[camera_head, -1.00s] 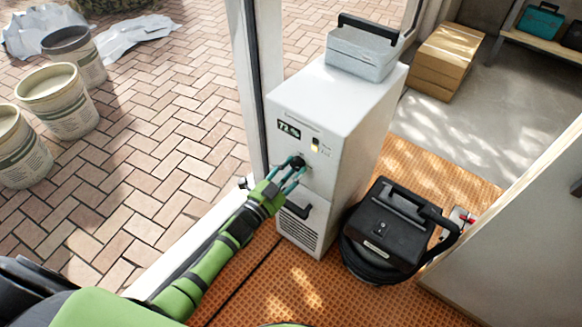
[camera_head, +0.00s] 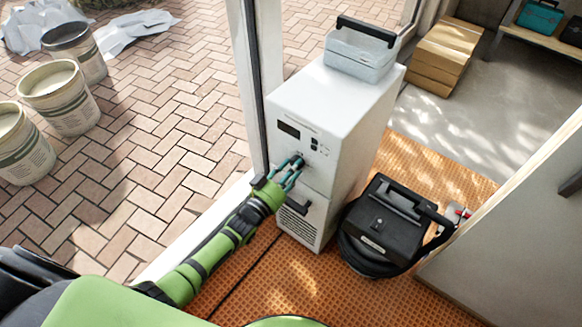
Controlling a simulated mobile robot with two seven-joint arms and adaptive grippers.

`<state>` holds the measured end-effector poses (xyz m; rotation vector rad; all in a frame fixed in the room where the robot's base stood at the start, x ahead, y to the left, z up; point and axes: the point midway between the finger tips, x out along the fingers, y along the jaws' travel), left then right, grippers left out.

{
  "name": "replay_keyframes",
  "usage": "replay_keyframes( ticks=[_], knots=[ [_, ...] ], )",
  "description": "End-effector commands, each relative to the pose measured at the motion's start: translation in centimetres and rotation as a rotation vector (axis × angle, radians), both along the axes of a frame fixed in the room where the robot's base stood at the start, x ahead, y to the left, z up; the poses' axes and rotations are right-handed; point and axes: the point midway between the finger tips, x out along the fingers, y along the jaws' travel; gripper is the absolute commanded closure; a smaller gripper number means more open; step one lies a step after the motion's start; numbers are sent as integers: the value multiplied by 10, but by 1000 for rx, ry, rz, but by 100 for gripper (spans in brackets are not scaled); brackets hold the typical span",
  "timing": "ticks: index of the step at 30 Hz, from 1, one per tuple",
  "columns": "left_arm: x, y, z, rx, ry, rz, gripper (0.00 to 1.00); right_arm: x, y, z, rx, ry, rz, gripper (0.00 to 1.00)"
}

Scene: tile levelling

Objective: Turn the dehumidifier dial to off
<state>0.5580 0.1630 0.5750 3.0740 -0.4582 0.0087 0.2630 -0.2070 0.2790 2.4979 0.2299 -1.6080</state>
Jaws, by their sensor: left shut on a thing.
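The dehumidifier (camera_head: 335,100) is a tall white cabinet standing on the orange floor matting. Its front panel has a small display (camera_head: 289,130), which is dark, and small dark controls beside it. My left gripper (camera_head: 297,164) reaches the front from the lower left and is shut on the dial below the display. The fingers mostly hide the dial, so I cannot read its pointer. My right gripper is not in view.
A grey box with a black handle (camera_head: 360,50) sits on the dehumidifier. A black vacuum-like machine (camera_head: 395,225) stands close to its right. A door frame post (camera_head: 243,85) rises at its left. Paint buckets (camera_head: 60,97) stand on the brick paving.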

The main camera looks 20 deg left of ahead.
Motion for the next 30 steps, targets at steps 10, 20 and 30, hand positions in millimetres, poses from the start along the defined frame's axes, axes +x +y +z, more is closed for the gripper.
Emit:
replay_keyframes(
  ticks=[10, 20, 30],
  knots=[
    [2, 2, 2, -140, 47, 2, 96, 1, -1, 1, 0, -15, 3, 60],
    [2, 1, 2, -170, 59, 2, 96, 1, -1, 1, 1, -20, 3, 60],
    [1, 1, 1, -169, 60, 1, 39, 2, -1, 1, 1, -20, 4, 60]
  ],
)
